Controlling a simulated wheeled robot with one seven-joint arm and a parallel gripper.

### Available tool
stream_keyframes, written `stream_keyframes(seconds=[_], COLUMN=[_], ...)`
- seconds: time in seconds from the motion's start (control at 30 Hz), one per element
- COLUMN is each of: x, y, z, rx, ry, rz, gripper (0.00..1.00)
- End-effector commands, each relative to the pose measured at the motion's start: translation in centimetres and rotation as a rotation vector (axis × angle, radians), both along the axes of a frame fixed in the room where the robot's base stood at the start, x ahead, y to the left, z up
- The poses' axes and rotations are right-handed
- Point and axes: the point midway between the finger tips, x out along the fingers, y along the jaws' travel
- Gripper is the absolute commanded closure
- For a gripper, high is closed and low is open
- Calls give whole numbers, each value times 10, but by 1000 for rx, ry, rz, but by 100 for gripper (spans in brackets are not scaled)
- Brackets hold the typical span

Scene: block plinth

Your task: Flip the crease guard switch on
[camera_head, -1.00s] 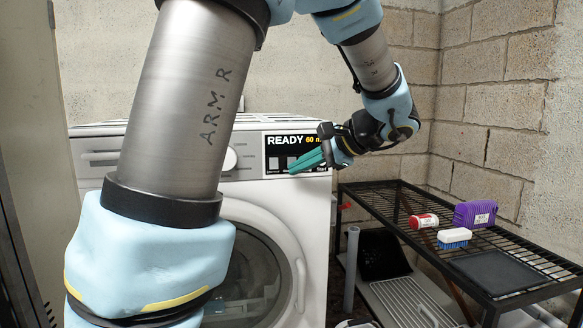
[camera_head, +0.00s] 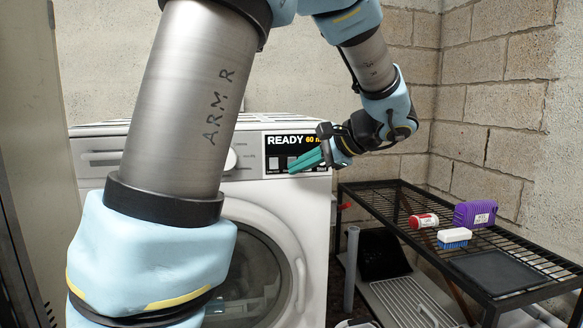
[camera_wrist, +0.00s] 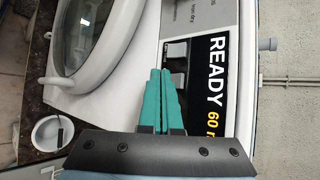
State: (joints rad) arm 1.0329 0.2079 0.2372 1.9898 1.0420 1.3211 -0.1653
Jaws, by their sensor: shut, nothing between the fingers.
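The white washing machine (camera_head: 262,205) stands ahead, its black control panel (camera_head: 278,144) lit with "READY" and "60". A row of small pale switches (camera_head: 280,163) sits below that text, partly hidden by my gripper; I cannot read their labels or tell which is the crease guard. My gripper (camera_head: 291,171) has its green fingers shut and empty, with the tips at the panel's lower part. In the wrist view, the fingertips (camera_wrist: 160,71) are together beside a light grey switch (camera_wrist: 175,52) on the panel. I cannot tell whether they touch it.
A black wire rack (camera_head: 400,200) stands to the right, bearing a red-and-white can (camera_head: 424,220), a blue-and-white brush (camera_head: 454,238) and a purple container (camera_head: 475,214). The round door (camera_head: 250,270) is below the panel. A white bowl (camera_wrist: 52,133) shows in the wrist view.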

Motion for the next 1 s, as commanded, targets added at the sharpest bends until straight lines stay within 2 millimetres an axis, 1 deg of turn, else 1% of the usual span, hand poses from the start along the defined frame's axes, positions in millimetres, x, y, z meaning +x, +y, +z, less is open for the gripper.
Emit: stream_keyframes(seconds=[0.3,0.67,0.77,1.0], x=[-13,-15,-20,-41], y=[-2,-2,-3,-6], z=[2,2,3,6], rx=[0,0,-1,0], ry=[1,1,0,0], rz=[-1,-1,-1,-3], gripper=[100,100,100,100])
